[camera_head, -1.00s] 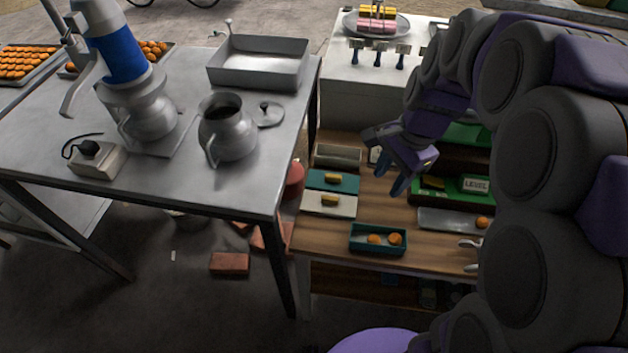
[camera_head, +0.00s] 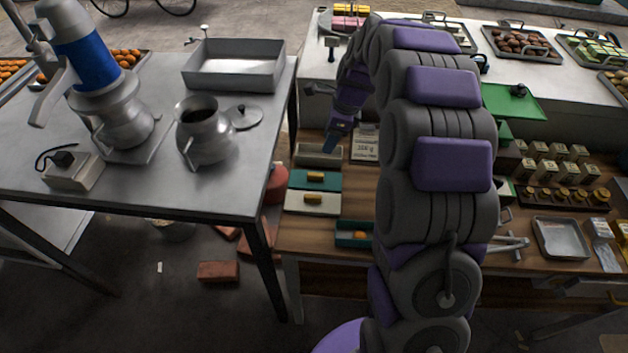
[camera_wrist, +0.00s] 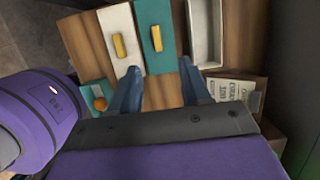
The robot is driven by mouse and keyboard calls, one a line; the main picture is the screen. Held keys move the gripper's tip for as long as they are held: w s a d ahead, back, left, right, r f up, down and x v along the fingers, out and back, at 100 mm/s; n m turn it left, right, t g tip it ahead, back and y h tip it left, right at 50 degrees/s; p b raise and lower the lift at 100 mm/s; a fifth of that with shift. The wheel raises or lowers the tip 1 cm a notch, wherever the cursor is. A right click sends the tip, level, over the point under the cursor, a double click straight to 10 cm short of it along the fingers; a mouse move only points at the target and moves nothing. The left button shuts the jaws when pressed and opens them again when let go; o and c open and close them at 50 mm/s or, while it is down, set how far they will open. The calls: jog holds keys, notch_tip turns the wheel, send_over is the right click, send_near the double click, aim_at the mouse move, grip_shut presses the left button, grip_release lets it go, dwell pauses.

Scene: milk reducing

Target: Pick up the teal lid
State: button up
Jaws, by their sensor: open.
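The teal lid (camera_head: 302,178) is a flat rectangle with a yellow handle, lying on the wooden shelf between a white lid (camera_head: 298,203) and a pale open tray (camera_head: 318,155). In the wrist view the teal lid (camera_wrist: 147,15) is at top centre, with its yellow handle upright in the picture. My gripper (camera_head: 336,140) is open and empty, above the shelf near the tray. In the wrist view my gripper (camera_wrist: 160,72) has its fingers spread, one on each side of the lid's lower end in the picture, apart from the handle.
A teal open box (camera_head: 345,236) with an orange ball stands in front of the white lid. A small sign (camera_head: 365,146) is right of the tray. A metal table (camera_head: 150,190) with pots is to the left. My arm hides part of the shelf.

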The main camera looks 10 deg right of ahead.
jog(key=b, duration=0.2)
send_over(316, 174)
jog(key=d, duration=0.1)
jog(key=f, duration=0.8)
jog(key=shift+w+d+f, duration=0.1)
jog(key=shift+d+f, duration=0.1)
jog(key=shift+f, duration=0.1)
jog(key=x, duration=0.1)
jog(key=b+x, duration=0.1)
jog(key=x, duration=0.2)
jog(key=shift+s+f+b, duration=0.35)
jog(key=shift+w+f, duration=0.1)
jog(key=shift+f, duration=0.2)
jog(key=shift+c, duration=0.4)
grip_shut()
